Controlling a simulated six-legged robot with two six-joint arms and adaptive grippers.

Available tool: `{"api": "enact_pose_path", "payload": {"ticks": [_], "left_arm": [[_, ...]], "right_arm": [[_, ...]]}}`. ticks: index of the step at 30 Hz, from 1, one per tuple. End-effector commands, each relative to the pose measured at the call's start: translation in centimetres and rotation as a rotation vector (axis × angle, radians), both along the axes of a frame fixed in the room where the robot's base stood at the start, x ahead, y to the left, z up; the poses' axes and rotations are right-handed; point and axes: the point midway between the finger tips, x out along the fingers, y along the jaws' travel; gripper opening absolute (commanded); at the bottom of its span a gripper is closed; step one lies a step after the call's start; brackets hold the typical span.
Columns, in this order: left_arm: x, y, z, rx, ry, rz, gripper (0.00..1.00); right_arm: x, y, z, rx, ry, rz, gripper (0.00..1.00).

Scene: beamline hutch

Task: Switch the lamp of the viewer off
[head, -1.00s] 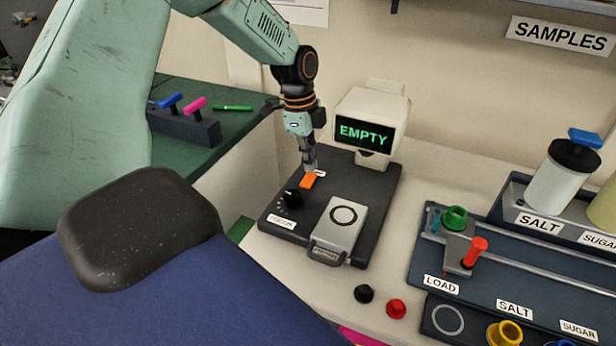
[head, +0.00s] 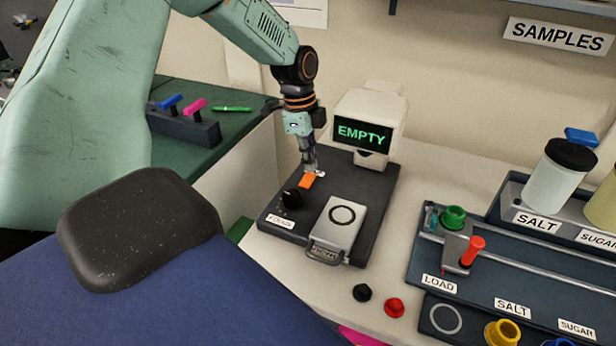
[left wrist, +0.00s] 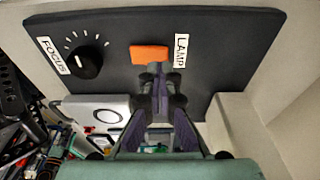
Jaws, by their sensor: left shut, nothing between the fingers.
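The viewer (head: 375,205) is a dark base with a white head whose screen (head: 363,134) reads EMPTY in green. The orange lamp switch (head: 307,181) sits on the base, with the LAMP label (left wrist: 181,50) beside it in the left wrist view. My left gripper (head: 311,170) is shut and points down at the far end of the switch. In the left wrist view its fingertips (left wrist: 155,68) are at the edge of the orange switch (left wrist: 149,53); I cannot tell whether they touch. My right gripper is not in view.
A black focus knob (head: 292,198) and a silver drawer with a ring (head: 338,222) are close by on the viewer. A sample rack (head: 480,270) stands at the right. A black cap (head: 362,292) and a red cap (head: 394,307) lie in front.

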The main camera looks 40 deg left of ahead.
Motion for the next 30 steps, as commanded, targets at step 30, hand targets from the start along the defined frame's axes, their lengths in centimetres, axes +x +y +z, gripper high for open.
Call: {"api": "enact_pose_path", "payload": {"ticks": [30], "left_arm": [[0.0,0.0,-1.2,0.000,0.000,0.000,0.00]], "right_arm": [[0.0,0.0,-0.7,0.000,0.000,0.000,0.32]]}}
